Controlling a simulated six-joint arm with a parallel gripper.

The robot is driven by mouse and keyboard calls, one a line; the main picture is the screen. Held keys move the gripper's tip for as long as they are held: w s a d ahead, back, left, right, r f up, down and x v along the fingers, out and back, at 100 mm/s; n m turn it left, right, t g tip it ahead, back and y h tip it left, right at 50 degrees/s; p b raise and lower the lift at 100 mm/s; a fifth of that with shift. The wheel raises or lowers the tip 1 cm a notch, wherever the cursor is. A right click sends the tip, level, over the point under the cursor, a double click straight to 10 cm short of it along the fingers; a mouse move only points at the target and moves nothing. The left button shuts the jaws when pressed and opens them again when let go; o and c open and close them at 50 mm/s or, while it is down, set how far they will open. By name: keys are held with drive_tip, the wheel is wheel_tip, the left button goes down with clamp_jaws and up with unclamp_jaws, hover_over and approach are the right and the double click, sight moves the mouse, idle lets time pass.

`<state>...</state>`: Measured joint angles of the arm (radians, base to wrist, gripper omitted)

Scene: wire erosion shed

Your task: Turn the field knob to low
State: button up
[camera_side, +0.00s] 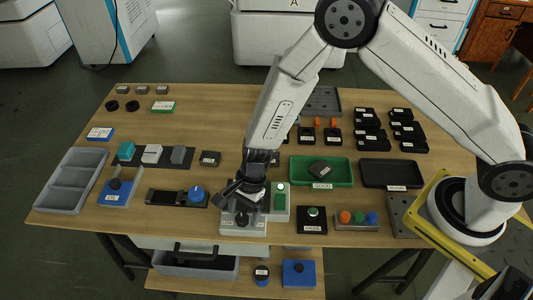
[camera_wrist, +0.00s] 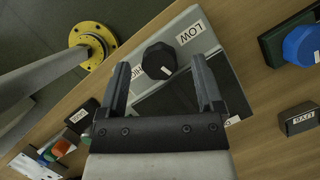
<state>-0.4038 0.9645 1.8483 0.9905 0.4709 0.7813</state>
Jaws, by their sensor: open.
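The field knob (camera_wrist: 159,61) is black and many-sided, with a small pale mark on its lower side in the wrist view. It sits on a grey panel (camera_wrist: 178,22). A LOW label (camera_wrist: 190,33) is to its upper right and a partly hidden HIGH label (camera_wrist: 110,70) to its left. My gripper (camera_wrist: 160,66) is open, with one finger on each side of the knob and gaps showing. In the side view my gripper (camera_side: 243,203) is low over the panel, partly covering the knob (camera_side: 242,219).
A blue knob (camera_side: 196,193) on a dark base stands left of the panel. A green tray (camera_side: 300,172) lies behind.

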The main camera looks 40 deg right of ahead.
drive_tip(key=shift+a+f, duration=0.15)
drive_tip(key=shift+f, duration=0.2)
clamp_jaws()
drive_tip(key=shift+n, duration=0.4)
drive_tip(key=n+g, duration=0.1)
drive_tip(key=n, duration=0.2)
drive_tip(key=shift+w+h, duration=0.1)
drive_tip(key=shift+h, duration=0.2)
drive_tip(key=n, duration=0.2)
drive_tip(key=n+g+h, duration=0.1)
drive_tip(key=n, duration=0.2)
drive_tip(key=shift+a+g, duration=0.1)
drive_tip(key=shift+g, duration=0.2)
